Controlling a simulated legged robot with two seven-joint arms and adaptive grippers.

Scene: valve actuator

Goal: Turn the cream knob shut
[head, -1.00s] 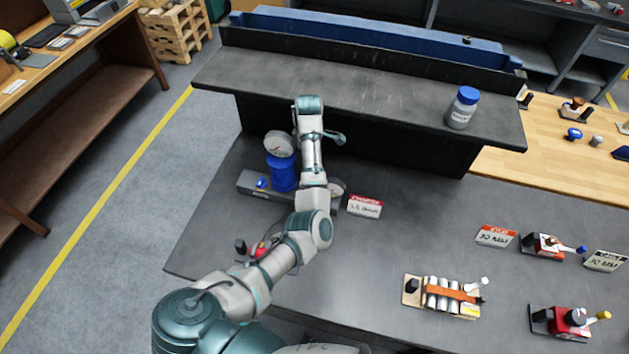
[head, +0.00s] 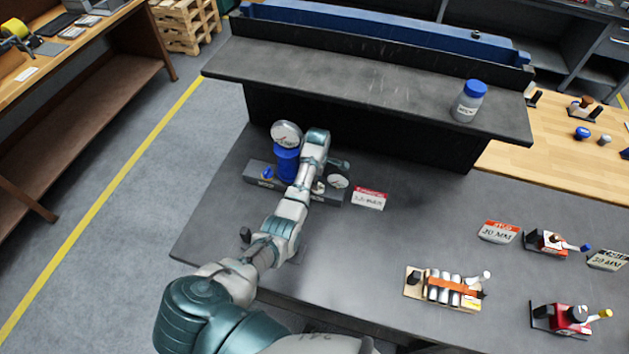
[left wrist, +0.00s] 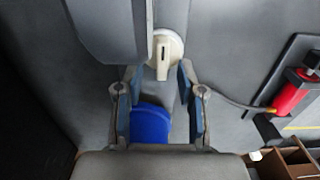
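The cream knob (left wrist: 166,48) shows in the left wrist view with its lever pointing toward my gripper. In the head view I cannot make it out surely beside my arm. My left gripper (left wrist: 158,78) is open, its two fingers apart on either side of the lever's end. I cannot tell whether they touch it. A grey block partly covers the knob's left side. In the head view my left gripper (head: 341,165) is small and partly hidden by my wrist, over the grey valve unit (head: 262,176). My right gripper is out of view.
A blue cylinder (head: 286,163) with a round gauge (head: 286,133) stands left of my wrist. A red-topped sign (head: 369,199) stands to the right. A raised dark shelf (head: 340,80) with a blue-capped jar (head: 468,102) is behind.

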